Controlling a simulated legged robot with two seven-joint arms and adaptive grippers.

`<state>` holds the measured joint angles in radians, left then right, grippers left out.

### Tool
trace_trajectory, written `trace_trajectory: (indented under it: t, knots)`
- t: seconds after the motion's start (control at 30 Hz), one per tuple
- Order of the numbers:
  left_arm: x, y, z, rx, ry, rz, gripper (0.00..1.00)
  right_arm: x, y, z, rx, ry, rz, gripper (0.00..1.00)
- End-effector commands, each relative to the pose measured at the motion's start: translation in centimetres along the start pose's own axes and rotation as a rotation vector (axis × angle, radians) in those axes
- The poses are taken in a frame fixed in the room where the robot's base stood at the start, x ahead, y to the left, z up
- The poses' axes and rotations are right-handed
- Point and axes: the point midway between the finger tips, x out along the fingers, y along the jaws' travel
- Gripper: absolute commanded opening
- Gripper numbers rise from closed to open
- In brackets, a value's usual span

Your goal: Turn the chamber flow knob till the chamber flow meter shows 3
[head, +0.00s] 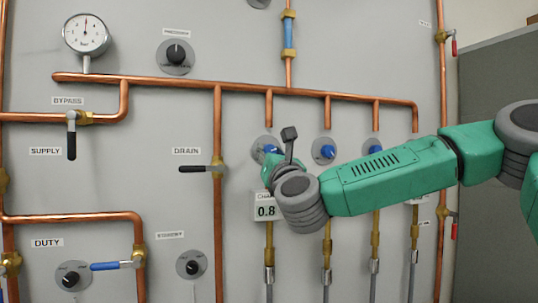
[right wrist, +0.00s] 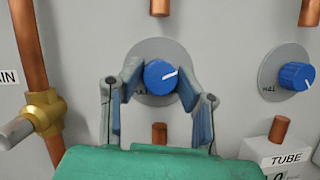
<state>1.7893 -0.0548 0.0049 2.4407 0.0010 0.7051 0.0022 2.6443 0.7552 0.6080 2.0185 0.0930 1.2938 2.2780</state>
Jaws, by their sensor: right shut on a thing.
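The chamber flow knob is a blue round knob (right wrist: 159,76) with a white pointer line on a grey dial plate. In the right wrist view its line points right and slightly up. In the head view a little of its blue (head: 270,149) shows behind my gripper. My right gripper (right wrist: 161,84) is shut on this knob, one finger at each side; it also shows in the head view (head: 278,158). The chamber flow meter (head: 266,212) below reads 0.8, and its label is partly hidden by my wrist. My left gripper is not in view.
Similar blue knobs (head: 324,150) stand in a row to the right, partly behind my arm. The drain valve handle (head: 195,169) sticks out at the left on a copper pipe (head: 218,120). A copper header pipe (head: 230,87) runs above the knobs. A pressure gauge (head: 86,35) is at upper left.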

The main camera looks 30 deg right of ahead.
Motion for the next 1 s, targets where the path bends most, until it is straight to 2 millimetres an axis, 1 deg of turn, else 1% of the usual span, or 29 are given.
trace_trajectory:
  t: [0.03,0.67,0.7,0.73,1.0]
  knots:
    - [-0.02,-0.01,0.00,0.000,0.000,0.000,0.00,0.12,-0.14,0.28,0.001,-0.007,-0.005,0.01]
    - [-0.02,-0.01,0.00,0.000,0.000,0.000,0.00,0.08,-0.04,0.30,0.001,-0.007,-0.002,0.01]
    - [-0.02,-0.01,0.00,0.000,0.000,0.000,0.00,0.08,-0.05,0.30,0.001,-0.007,-0.002,0.43]
    - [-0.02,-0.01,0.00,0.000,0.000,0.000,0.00,0.07,-0.04,0.29,0.001,-0.006,-0.002,0.49]
    - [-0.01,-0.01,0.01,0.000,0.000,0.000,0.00,0.02,0.02,0.09,0.000,-0.002,0.000,0.49]
